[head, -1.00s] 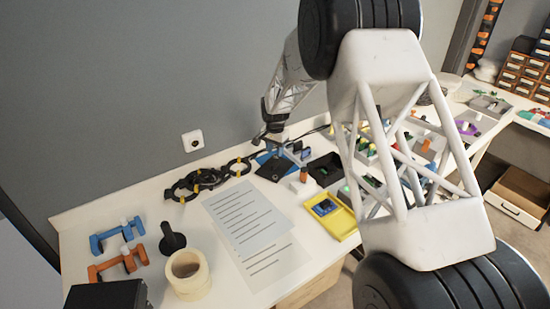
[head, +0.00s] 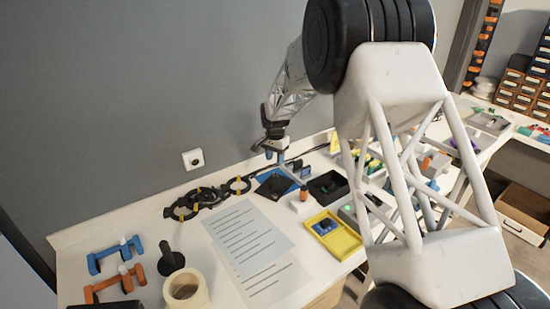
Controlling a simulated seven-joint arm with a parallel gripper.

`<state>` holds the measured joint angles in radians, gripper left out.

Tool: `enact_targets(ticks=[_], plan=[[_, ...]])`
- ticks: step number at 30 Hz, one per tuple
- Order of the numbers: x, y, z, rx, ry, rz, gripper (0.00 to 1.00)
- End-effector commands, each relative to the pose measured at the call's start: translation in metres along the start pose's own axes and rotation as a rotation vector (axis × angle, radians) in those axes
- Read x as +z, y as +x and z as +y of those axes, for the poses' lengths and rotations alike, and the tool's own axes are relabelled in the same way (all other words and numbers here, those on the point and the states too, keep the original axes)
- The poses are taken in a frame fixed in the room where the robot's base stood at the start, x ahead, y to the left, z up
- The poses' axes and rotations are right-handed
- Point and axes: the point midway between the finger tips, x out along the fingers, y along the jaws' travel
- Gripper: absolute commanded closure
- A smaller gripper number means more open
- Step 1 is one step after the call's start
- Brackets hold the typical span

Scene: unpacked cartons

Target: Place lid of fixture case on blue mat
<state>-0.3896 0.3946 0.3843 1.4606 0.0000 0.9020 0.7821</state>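The blue mat (head: 262,179) lies on the white table towards the back. A flat black square piece (head: 272,189), which looks like the lid of the fixture case, lies on the mat and covers much of it. An open black box (head: 328,188), likely the fixture case, stands just right of the mat with small dark green contents. My gripper (head: 282,160) is above the mat's back edge, and the black piece looks apart from it. Its fingertips are too small to tell whether they are open or shut.
A white block with an orange-brown top (head: 302,200) and a yellow tray (head: 332,236) stand in front of the box. Black cable loops (head: 205,199) lie left of the mat. Printed sheets (head: 250,243), a tape roll (head: 186,290) and blue and orange clamps fill the front left.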

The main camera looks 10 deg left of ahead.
Motion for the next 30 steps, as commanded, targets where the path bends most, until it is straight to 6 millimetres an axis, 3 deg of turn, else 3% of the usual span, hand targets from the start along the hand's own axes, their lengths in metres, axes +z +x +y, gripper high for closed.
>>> enact_targets(ticks=[11, 17, 23, 30], plan=[[0.000, -0.001, 0.001, 0.000, 0.000, 0.000, 0.60], [0.001, -0.013, 0.011, -0.004, -0.006, 0.004, 0.60], [0.007, -0.047, 0.045, -0.013, -0.024, 0.015, 0.60], [0.024, -0.102, 0.106, -0.026, -0.061, 0.034, 0.60]])
